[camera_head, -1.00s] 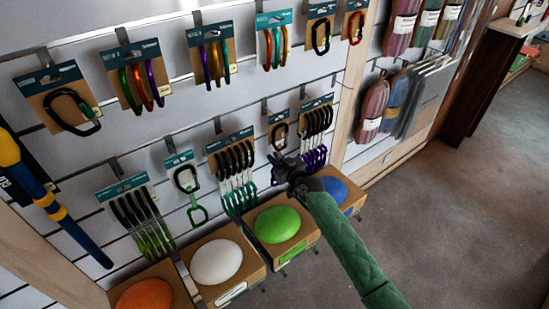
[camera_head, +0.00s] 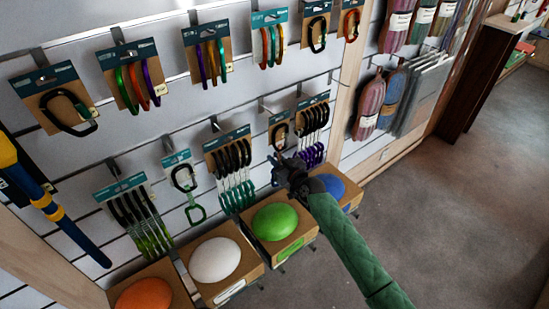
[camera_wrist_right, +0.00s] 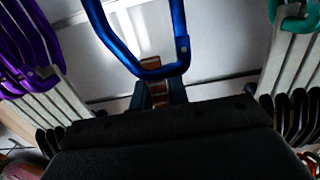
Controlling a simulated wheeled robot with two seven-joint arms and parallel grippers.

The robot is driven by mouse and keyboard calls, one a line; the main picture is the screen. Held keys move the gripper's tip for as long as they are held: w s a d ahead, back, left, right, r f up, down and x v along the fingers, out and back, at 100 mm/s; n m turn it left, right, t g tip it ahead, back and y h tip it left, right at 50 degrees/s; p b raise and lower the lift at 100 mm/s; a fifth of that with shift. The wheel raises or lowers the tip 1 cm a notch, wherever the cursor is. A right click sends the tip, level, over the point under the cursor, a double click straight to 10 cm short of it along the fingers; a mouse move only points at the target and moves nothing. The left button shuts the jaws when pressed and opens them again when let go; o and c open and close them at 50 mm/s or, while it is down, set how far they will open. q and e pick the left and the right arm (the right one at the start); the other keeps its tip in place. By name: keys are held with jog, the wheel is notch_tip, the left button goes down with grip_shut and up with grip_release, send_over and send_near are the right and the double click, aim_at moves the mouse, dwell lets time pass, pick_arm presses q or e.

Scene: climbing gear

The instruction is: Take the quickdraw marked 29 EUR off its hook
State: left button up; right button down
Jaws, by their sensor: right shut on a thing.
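A quickdraw on a small card (camera_head: 279,118) hangs on the lower row of the display wall, between two packs of several carabiners. Its black upper carabiner (camera_head: 281,133) shows just above my right gripper (camera_head: 281,165). In the right wrist view its blue carabiner (camera_wrist_right: 152,68) is in front of the fingers. My right gripper (camera_wrist_right: 156,93) is shut on the brown strap of this quickdraw; the gripper hides much of it in the head view. Another quickdraw (camera_head: 184,185), with a green lower carabiner, hangs further left. Price marks are too small to read. My left gripper is not in view.
Packs of several purple (camera_head: 312,153) and teal-ended (camera_head: 237,190) carabiners hang close on both sides. Boxes with green (camera_head: 275,222), white (camera_head: 215,259) and blue domes stand below. The floor (camera_head: 440,220) at right is clear.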

jog(key=shift+s+d+r, duration=0.1)
jog(key=shift+s+d, duration=0.1)
jog(key=shift+s, duration=0.1)
jog(key=shift+p+v, duration=0.6)
jog(key=shift+v, duration=2.7)
